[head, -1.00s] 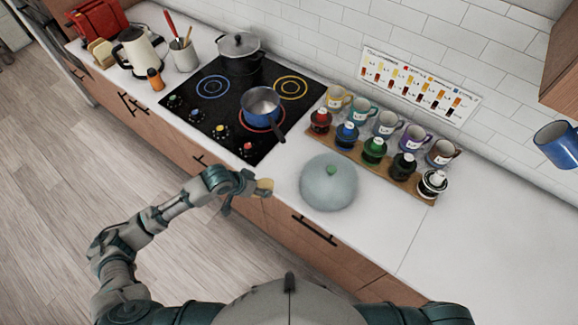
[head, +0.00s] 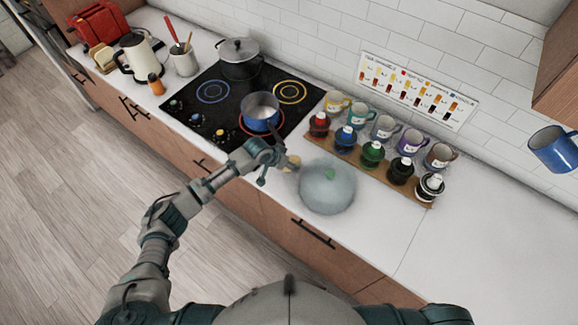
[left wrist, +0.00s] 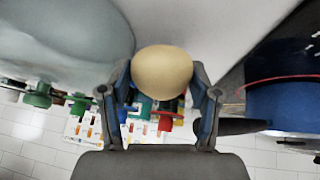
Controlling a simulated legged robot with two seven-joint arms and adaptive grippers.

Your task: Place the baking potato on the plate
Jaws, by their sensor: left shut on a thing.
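The baking potato is a tan, rounded thing (head: 291,163) at the tip of my left gripper (head: 277,163). In the left wrist view my two fingers (left wrist: 160,95) are shut on the potato (left wrist: 164,70), one on each side. A pale blue-grey round dish (head: 327,190), which may be the plate, sits on the counter just right of the potato. It looks domed, with a small green spot in its middle. It also shows in the left wrist view (left wrist: 60,35). The potato is close to its left side. My right gripper is out of view.
A cooktop (head: 215,105) with a blue saucepan (head: 260,112) and a black pot (head: 240,60) is behind and left. A wooden rack (head: 350,158) with bottles and mugs stands behind the dish. The counter at right (head: 480,230) is clear.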

